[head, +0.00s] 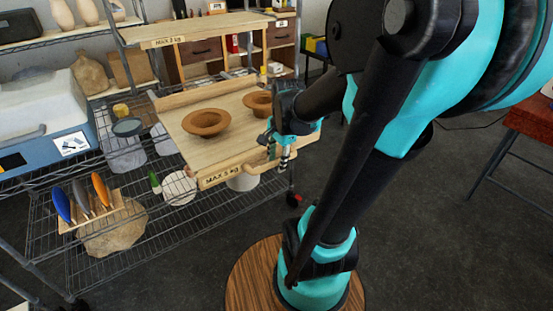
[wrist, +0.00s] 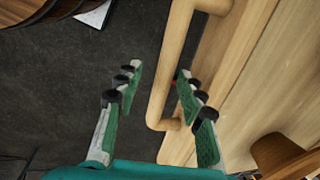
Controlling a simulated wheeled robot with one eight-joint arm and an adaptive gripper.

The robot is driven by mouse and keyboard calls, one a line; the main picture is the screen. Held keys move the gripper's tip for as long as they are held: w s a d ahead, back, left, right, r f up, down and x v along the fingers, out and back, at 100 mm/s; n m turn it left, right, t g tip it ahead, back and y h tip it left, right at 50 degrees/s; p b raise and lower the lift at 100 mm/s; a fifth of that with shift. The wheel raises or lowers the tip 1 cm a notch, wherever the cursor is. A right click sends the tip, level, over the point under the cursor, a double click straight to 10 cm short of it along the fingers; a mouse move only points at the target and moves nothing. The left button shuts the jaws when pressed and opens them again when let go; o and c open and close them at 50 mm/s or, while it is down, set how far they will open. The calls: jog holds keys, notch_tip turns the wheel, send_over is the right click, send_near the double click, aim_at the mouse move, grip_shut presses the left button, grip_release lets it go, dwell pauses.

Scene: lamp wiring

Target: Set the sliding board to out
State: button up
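The sliding board (head: 232,148) is a light wooden board in the shelf, extending forward past the shelf, with a "MAX 3 kg" label on its front edge. Two brown bowl-like pieces (head: 207,121) (head: 257,101) stand on it. A round wooden handle (wrist: 166,75) runs along its front; it also shows in the head view (head: 240,174). My gripper (wrist: 158,82) is open, with the handle between its two fingers in the wrist view. Both fingers look apart from the handle. In the head view my gripper (head: 282,152) is at the right end of the board's front, partly hiding it.
A wire shelf holds a blue and grey case (head: 45,125) at left and a rack with coloured tools (head: 85,203) below. A fixed upper board (head: 200,29) lies above. A round wooden stool-like top (head: 245,280) is in front. Dark floor is free at right.

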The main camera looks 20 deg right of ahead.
notch_tip(320, 180, up, 12)
jog(key=s, duration=0.2)
jog(key=shift+d, duration=0.35)
dwell(0.3)
jog(key=shift+f, duration=0.1)
jog(key=shift+s, duration=0.15)
